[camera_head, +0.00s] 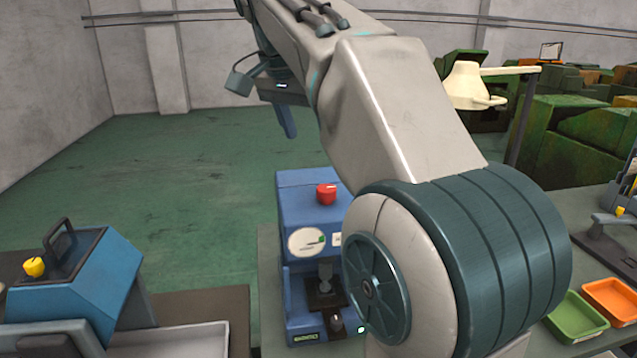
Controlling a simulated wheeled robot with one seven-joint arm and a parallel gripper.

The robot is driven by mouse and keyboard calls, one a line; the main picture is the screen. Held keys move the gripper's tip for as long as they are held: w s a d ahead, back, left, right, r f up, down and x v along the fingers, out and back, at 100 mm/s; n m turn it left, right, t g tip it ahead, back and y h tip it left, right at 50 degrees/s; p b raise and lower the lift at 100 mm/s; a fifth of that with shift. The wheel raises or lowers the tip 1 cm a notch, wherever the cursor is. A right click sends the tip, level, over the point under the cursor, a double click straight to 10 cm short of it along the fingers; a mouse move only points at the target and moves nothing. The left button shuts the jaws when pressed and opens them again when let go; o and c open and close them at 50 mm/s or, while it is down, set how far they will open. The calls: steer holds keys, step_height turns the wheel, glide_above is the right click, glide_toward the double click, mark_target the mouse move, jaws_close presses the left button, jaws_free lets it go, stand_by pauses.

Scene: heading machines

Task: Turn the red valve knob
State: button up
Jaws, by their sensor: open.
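Only one dark blue finger shows clearly; the other is hidden. The jaws are open. My arm covers the machine's right side.
A blue box with a yellow knob (33,267) stands at left beside a grey tray (205,342). Green (577,318) and orange (612,300) trays lie at right. A cream lamp (466,86) and green machines stand behind. Open green floor lies at back left.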

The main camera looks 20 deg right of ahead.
mark_target(326, 188)
steer(key=b+x, duration=0.1)
steer(key=x, duration=1.2)
steer(key=shift+w+d+f, duration=0.1)
steer(key=shift+w+d, duration=0.05)
steer(key=shift+d, duration=0.1)
steer(key=c, duration=1)
